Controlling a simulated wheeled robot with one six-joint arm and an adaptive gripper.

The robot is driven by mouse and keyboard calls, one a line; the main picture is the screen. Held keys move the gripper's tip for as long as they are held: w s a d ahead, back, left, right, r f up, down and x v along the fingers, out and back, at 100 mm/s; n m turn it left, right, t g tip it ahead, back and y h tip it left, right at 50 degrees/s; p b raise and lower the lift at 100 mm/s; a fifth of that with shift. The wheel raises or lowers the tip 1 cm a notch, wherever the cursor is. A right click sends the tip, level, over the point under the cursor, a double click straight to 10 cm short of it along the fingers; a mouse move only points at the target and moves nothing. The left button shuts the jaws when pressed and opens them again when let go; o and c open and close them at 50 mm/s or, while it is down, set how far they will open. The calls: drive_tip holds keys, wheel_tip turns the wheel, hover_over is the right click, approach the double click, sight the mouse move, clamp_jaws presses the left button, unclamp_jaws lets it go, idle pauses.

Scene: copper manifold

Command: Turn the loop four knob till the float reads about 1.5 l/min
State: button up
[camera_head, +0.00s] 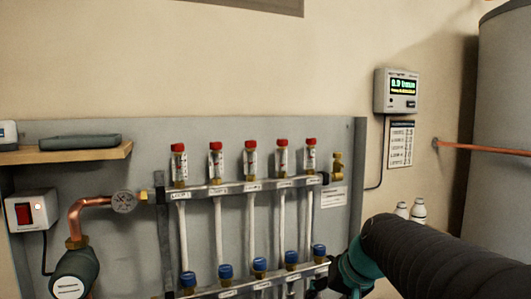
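A manifold carries a row of clear float tubes with red caps above and a row of blue knobs below. Counting from the left, the fourth float tube (282,160) and fourth blue knob (291,257) are in plain view. The labels are too small to read, so I cannot confirm the loop numbers, and I cannot read the float level. My dark arm comes in from the lower right. Its teal wrist end is beside the manifold's lower right end, right of the last blue knob (319,250). My gripper's fingers cannot be made out there.
A wall display (396,91) shows green digits, seemingly 0.9. A printed chart (400,144) hangs below it. A grey tank (503,110) stands right.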

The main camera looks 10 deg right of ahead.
drive_tip(key=w+d+r+t+y+b, duration=0.15)
drive_tip(key=w+r, duration=0.35)
drive_tip(key=w, duration=0.5)
drive_tip(key=n+t+y, duration=0.5)
drive_tip(key=n+t, duration=0.3)
drive_tip(key=n, duration=0.1)
approach(286, 143)
drive_tip(key=p+x, duration=0.3)
drive_tip(key=x, duration=0.8)
drive_tip(key=shift+w+a+r+p, duration=0.1)
drive_tip(key=shift+w+a+p, duration=0.05)
drive_tip(key=shift+w+p, duration=0.2)
drive_tip(key=shift+s, duration=0.1)
clamp_jaws()
